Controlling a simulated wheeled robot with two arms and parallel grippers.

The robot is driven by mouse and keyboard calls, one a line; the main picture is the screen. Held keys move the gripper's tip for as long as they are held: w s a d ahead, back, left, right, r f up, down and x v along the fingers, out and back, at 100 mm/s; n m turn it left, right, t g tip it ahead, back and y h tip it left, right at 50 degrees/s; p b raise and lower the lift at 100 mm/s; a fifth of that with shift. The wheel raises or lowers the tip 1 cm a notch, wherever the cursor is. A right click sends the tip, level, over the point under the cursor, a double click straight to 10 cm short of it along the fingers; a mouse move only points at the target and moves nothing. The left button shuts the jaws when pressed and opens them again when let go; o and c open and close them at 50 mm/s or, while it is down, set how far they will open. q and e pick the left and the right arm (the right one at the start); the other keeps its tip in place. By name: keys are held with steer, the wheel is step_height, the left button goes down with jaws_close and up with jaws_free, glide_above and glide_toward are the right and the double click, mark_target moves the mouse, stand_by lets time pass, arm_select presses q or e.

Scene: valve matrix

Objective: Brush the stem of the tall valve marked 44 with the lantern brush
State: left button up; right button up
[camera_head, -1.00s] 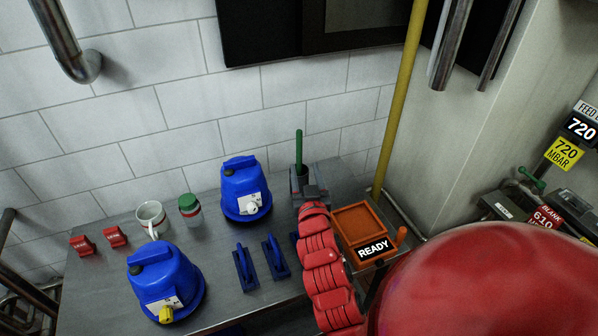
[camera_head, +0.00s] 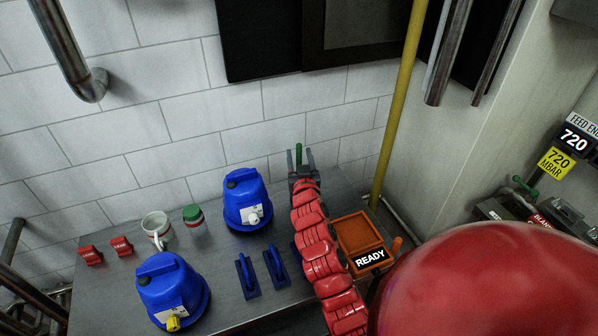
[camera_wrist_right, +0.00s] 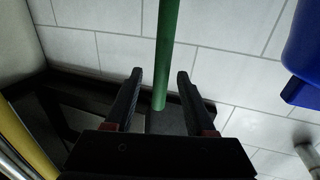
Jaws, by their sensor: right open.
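A thin green handle (camera_head: 299,151) stands upright near the back of the steel table; it looks like the brush's handle, and its lower part is hidden by my right gripper. My right gripper (camera_head: 300,160) is open at that handle. In the right wrist view, the green handle (camera_wrist_right: 165,50) appears between the two spread fingers (camera_wrist_right: 160,76), with a gap on each side. I cannot tell how deep it sits between them. My left gripper is not in view. No valve marked 44 can be made out.
An orange tray (camera_head: 358,238) marked READY lies right of my arm. A yellow pipe (camera_head: 398,110) rises behind.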

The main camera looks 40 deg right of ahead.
steer(key=shift+w+d, duration=0.2)
steer(key=shift+w, duration=0.25)
steer(key=shift+c, duration=0.2)
jaws_close()
stand_by(0.9)
